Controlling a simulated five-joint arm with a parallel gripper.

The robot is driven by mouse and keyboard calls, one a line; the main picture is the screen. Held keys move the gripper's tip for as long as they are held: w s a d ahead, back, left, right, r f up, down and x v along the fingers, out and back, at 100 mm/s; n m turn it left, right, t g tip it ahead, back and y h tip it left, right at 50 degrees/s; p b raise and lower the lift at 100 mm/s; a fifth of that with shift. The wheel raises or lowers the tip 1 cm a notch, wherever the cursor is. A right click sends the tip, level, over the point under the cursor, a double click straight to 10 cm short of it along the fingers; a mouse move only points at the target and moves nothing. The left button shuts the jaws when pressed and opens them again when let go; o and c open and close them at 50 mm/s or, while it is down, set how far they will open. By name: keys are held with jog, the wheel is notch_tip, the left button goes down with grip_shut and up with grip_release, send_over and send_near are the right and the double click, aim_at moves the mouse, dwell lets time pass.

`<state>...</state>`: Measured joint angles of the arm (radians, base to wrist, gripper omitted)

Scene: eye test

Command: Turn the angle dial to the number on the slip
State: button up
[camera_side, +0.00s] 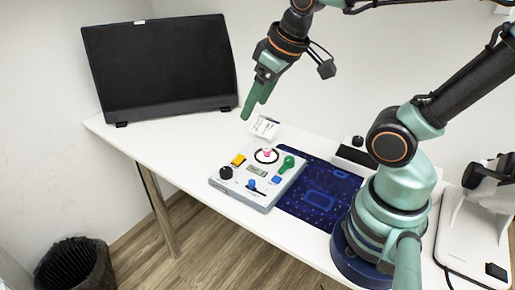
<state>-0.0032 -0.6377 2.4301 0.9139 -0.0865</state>
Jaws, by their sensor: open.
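A light grey control panel (243,193) lies on the white table. Near its back edge is a round dial (266,155) with a dark ring and a pink knob, which looks like the angle dial. Its scale marks and pointer are too small to read. A white paper slip (265,128) with dark writing is behind the panel; I cannot read its number. My gripper (254,110) is open with its green fingers pointing down. It appears in the air above and to the left of the slip, apart from the dial, and holds nothing.
The panel also bears a yellow button (238,160), a black knob (226,173), a small display (257,171), a blue slider (252,184), a blue button (276,180) and a green lever (287,164). A dark blue mat (318,200) lies right. A black monitor (160,65) stands behind left.

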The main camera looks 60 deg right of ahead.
jog(key=w+f+n+g, duration=0.3)
jog(key=w+n, duration=0.1)
jog(key=w, duration=0.1)
jog(key=n+g, duration=0.2)
jog(key=n, duration=0.2)
send_near(226, 169)
notch_tip(226, 169, down, 9)
grip_shut()
